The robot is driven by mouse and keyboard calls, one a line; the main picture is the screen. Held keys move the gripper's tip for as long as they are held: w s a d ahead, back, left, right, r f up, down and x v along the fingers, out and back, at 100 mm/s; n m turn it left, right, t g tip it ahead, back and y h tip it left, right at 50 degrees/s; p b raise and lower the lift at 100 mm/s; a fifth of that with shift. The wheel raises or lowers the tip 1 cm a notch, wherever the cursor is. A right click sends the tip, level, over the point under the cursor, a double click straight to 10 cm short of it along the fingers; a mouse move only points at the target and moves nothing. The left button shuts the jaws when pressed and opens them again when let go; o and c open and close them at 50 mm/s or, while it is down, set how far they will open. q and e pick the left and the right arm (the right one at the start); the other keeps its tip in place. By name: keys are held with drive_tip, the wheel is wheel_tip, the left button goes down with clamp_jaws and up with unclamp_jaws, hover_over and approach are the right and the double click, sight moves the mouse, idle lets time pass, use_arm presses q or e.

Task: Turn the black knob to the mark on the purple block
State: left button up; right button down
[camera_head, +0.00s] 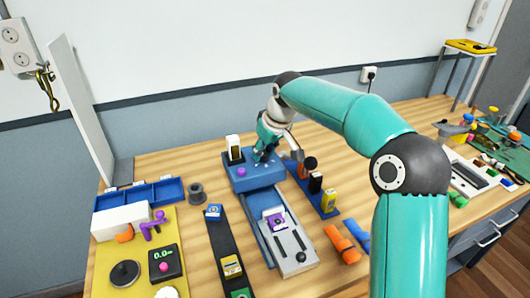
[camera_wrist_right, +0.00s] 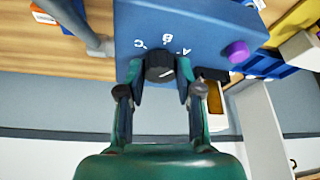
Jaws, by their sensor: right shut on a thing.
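The black knob (camera_wrist_right: 158,67) sits on a blue box with white marks A, B and C around it in the right wrist view. Its white pointer line slants toward the A side. My right gripper (camera_wrist_right: 160,78) has its two fingers shut on the knob, one on each side. In the head view my right gripper (camera_head: 264,152) comes down on the blue box (camera_head: 255,181) and hides the knob. The purple block (camera_head: 276,221) lies in the grey slide in front of the box; its pale mark is too small to read. My left gripper is not in view.
A purple button (camera_head: 241,171) and an upright white-framed piece (camera_head: 234,149) stand on the box beside my gripper. A blue strip with colored blocks (camera_head: 316,184) lies to the right, a black strip (camera_head: 228,255) in front. A white panel (camera_head: 82,110) stands at left.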

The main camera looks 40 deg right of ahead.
drive_tip(key=m+h, duration=0.2)
drive_tip(key=m, duration=0.3)
drive_tip(key=shift+w+a, duration=0.1)
idle(0.4)
drive_tip(key=c, duration=0.8)
unclamp_jaws()
drive_tip(key=shift+o, duration=0.2)
drive_tip(key=v, duration=1.2)
drive_tip(key=shift+w, duration=0.2)
